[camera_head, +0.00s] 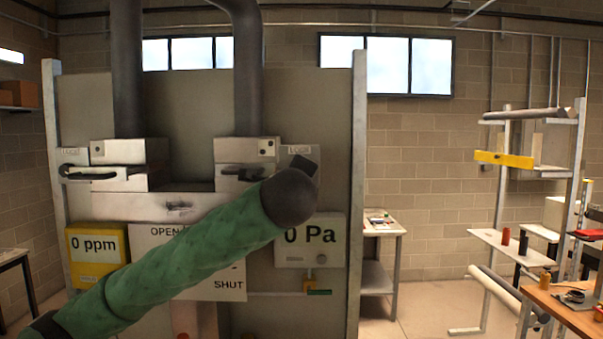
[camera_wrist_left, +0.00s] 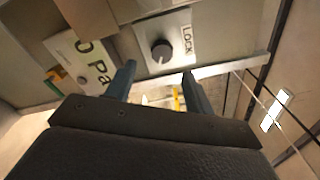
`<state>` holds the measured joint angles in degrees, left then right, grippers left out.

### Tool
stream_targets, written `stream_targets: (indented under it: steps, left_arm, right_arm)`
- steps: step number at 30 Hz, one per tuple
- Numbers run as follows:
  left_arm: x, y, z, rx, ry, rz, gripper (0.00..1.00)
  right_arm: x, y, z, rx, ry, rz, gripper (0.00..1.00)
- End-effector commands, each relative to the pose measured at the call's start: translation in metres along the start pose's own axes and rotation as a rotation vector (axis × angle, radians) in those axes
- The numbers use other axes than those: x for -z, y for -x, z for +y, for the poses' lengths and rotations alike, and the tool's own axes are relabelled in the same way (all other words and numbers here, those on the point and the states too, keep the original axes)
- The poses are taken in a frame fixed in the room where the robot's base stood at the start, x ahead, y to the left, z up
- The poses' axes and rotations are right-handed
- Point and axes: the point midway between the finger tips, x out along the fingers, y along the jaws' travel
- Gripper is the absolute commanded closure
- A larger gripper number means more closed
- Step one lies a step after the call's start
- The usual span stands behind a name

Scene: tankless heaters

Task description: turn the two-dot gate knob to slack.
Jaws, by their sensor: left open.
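A dark round knob (camera_wrist_left: 161,52) sits on a pale plate with a LOCK label in the left wrist view. In the head view, that labelled plate (camera_head: 298,151) is at the panel's upper right, and my arm hides the knob. A small tag with dark dots (camera_head: 266,147) is on the right gate box beside it; the dot count is hard to read. My left gripper (camera_wrist_left: 159,70) is open and empty, its fingertips short of the knob, one to each side of it in the picture. In the head view my green left arm mostly hides the gripper. My right gripper is not in view.
A dark lever (camera_head: 240,173) is left of the LOCK plate, with another lever (camera_head: 92,173) on the left box. A 0 Pa gauge (camera_head: 325,238) is below. My arm crosses the OPEN/SHUT sign (camera_head: 228,287). The floor right of the panel is partly clear.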

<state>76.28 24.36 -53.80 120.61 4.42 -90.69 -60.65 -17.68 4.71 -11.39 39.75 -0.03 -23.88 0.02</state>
Motion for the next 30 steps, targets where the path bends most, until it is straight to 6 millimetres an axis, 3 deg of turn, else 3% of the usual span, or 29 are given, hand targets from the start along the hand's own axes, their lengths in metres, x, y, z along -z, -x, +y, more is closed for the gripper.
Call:
stream_targets:
  steps: [4, 10, 16, 22, 30]
  left_arm:
    - [0.001, 0.0, -0.001, 0.006, -0.133, 0.005, 0.47]
    - [0.001, 0.0, -0.002, 0.011, -0.268, 0.006, 0.47]
    - [0.0, -0.007, -0.004, 0.011, -0.297, 0.006, 0.47]
    - [-0.001, -0.03, -0.005, 0.008, -0.295, 0.006, 0.47]
    - [0.0, -0.065, -0.005, 0.009, -0.295, 0.005, 0.47]
  right_arm:
    - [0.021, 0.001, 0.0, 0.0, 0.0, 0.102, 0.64]
    - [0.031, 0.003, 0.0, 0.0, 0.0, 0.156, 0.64]
    - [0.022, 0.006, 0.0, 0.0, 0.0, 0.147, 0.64]
    - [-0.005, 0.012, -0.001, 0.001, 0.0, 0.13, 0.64]
    - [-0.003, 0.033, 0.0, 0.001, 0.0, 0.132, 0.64]
